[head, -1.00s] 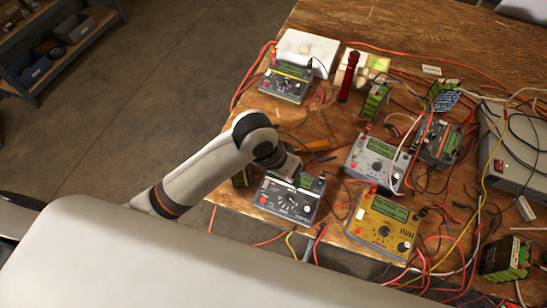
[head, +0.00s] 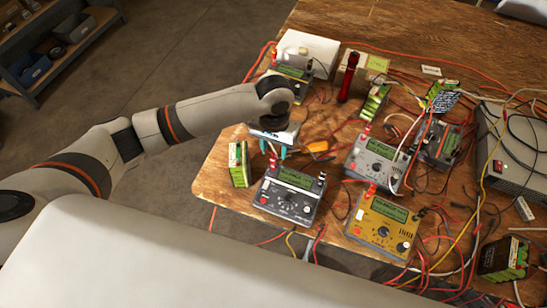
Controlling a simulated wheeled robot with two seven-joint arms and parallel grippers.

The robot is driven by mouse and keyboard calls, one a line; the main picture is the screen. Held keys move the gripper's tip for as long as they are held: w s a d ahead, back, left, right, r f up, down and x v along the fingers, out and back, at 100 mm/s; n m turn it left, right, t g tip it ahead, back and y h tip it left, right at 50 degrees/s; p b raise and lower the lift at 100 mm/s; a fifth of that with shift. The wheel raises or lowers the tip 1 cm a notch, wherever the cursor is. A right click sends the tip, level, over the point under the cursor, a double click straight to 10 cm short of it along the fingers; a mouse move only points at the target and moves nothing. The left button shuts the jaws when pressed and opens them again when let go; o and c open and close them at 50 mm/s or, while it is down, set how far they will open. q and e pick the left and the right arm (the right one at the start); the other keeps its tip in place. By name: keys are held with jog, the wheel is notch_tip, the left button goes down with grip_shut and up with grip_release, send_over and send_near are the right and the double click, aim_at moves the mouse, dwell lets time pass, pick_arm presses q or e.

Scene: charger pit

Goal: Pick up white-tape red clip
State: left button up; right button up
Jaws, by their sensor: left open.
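My left gripper (head: 274,151) points down over the table, open, its teal fingertips just behind the black-fronted charger (head: 291,196). A red clip (head: 273,162) stands at that charger's back left corner, close below the fingertips. I see nothing between the fingers. Other red clips stand on the silver charger (head: 377,161), on the yellow charger (head: 382,226) and on the far charger (head: 296,73), which my arm partly covers. White tape is too small to make out on any clip. My right gripper is not in view.
A green battery pack (head: 239,164) stands at the table's left edge. An orange-handled tool (head: 318,147) lies right of the gripper. A red flashlight (head: 347,76) stands farther back. Loose cables cover much of the wooden table (head: 216,178). A grey power supply (head: 512,150) sits at right.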

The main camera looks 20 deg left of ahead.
aim_at(274, 156)
pick_arm(q)
jog(key=shift+s+f+p, duration=0.2)
jog(key=shift+f+p, duration=0.25)
jog(key=shift+f, duration=2.25)
jog(key=c, duration=0.9)
